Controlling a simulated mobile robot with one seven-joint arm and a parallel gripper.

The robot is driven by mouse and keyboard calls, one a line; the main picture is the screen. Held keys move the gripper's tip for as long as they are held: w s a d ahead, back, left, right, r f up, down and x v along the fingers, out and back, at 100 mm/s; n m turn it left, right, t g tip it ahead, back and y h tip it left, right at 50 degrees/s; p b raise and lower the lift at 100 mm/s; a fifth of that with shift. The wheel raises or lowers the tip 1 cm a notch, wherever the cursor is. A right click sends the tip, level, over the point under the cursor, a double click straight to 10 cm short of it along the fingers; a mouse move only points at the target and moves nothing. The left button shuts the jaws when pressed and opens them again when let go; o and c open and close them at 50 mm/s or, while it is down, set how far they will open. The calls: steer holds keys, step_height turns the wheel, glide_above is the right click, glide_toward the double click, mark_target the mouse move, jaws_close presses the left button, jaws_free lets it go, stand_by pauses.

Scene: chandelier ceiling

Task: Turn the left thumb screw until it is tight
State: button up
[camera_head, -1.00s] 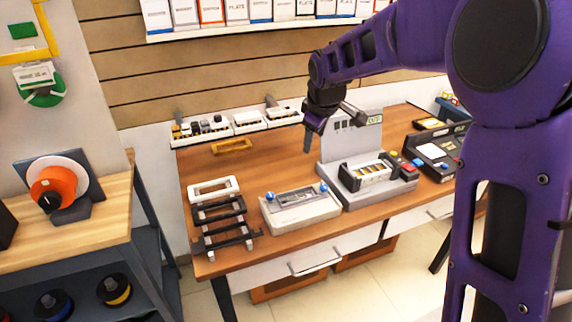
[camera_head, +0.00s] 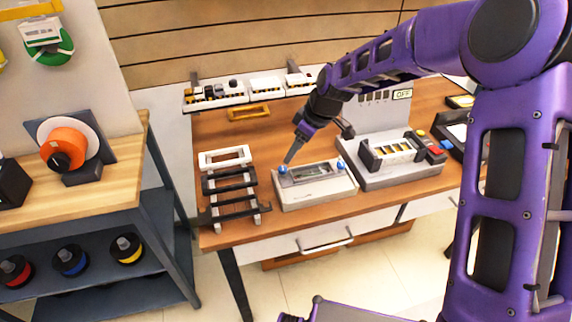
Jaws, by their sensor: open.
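The left thumb screw (camera_head: 283,169) is a small blue knob at the left end of a light grey fixture (camera_head: 318,195) on the wooden bench. A second blue thumb screw (camera_head: 341,164) sits at the fixture's right end. A dark plate with a window (camera_head: 310,173) lies between them. My gripper (camera_head: 288,160) points down just above the left thumb screw, slightly to its right. It is open; from this angle I cannot tell whether a finger touches the knob.
A rack of white and black frames (camera_head: 228,182) stands left of the fixture. A grey machine with an "OFF" sign (camera_head: 402,95) stands to the right. A yellow frame (camera_head: 249,112) and white parts bins (camera_head: 215,96) lie behind. Bare wood (camera_head: 270,135) shows behind the fixture.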

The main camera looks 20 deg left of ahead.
mark_target(284, 168)
steer(key=x, duration=0.7)
steer(key=shift+w+a+f, duration=0.1)
steer(key=shift+f, duration=0.2)
jaws_close()
